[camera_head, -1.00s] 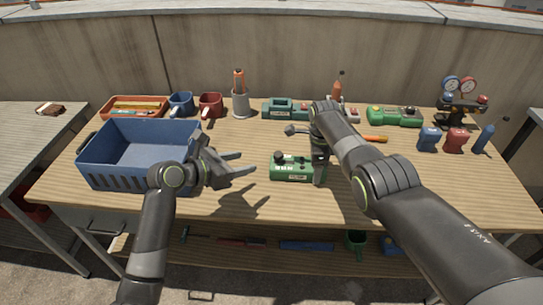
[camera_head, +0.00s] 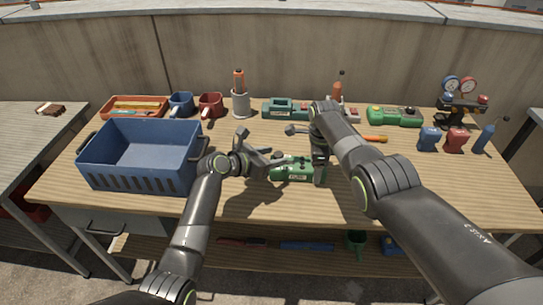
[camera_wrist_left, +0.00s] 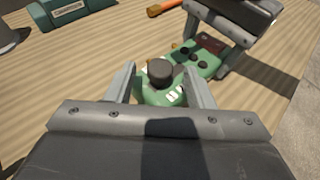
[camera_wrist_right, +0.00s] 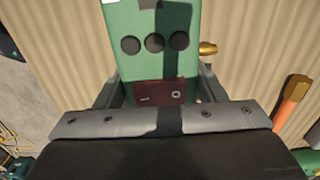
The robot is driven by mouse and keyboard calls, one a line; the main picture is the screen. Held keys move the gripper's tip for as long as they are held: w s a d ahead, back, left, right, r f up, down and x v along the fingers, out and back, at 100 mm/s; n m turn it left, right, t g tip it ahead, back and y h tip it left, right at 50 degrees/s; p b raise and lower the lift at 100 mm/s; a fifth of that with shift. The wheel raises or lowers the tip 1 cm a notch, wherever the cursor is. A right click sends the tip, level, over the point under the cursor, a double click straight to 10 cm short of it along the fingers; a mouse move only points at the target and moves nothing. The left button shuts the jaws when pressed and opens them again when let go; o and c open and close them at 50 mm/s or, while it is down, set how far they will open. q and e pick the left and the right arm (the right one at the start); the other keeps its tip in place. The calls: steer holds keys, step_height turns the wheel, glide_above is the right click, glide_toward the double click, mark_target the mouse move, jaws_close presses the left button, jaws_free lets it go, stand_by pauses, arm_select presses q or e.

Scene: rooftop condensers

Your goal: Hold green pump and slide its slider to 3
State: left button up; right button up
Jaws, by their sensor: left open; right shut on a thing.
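The green pump (camera_head: 297,166) lies on the workbench near its front middle. My right gripper (camera_head: 319,178) is shut on the pump's right end; the right wrist view shows the pump (camera_wrist_right: 152,18) between its fingers, with black buttons and a dark red panel. My left gripper (camera_head: 273,161) is open at the pump's left end. In the left wrist view a dark round knob (camera_wrist_left: 160,71) on the pump stands between the left fingers, with no clear contact. I cannot read the slider's scale or setting.
A blue crate (camera_head: 190,172) stands left of my left arm. Behind are an orange tray (camera_head: 118,114), mugs, another green device (camera_head: 280,108) and a green-and-grey one (camera_head: 394,116). An orange-handled tool (camera_head: 375,138) lies right of my right gripper. The bench front is clear.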

mark_target(284, 167)
arm_select(q)
jaws_close()
steer(key=shift+d, duration=1.95)
jaws_free()
steer(key=shift+a, duration=0.1)
